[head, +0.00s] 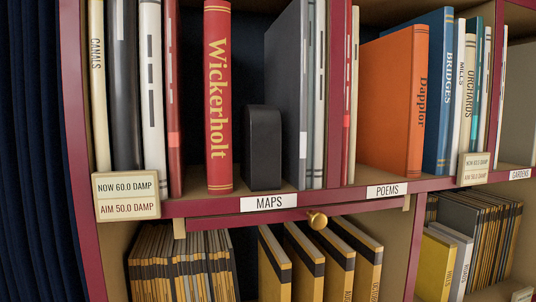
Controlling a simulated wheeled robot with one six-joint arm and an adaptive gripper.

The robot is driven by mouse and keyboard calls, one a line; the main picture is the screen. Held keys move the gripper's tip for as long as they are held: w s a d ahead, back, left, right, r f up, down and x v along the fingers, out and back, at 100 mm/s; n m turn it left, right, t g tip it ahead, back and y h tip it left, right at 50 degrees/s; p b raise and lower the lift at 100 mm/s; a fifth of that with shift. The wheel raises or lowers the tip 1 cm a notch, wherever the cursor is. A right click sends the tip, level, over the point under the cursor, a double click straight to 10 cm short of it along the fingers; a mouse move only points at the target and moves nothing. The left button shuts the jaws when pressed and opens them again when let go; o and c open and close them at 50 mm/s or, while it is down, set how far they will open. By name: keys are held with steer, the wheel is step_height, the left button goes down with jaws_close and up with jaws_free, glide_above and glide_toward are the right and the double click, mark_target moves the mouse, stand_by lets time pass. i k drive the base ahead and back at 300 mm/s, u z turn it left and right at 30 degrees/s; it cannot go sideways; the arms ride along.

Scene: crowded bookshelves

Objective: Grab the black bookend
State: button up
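The black bookend (263,148) is a dark upright block with rounded top edges. It stands on the shelf labelled MAPS, near the front. The red book Wickerholt (217,95) stands to its left with a gap between them. A tall dark grey book (287,92) stands right behind and to the right of it; whether they touch I cannot tell. My gripper is not in view.
A MAPS label (269,203) and a brass knob (317,220) are on the shelf front below. A damp sign (127,195) hangs at left. An orange book (394,100) stands in the POEMS bay. Yellow-spined volumes (320,262) fill the lower shelf.

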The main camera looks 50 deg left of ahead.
mark_target(260, 125)
steer(key=u, duration=0.35)
steer(key=k, duration=1.05)
steer(key=u, duration=1.25)
steer(key=i, duration=0.5)
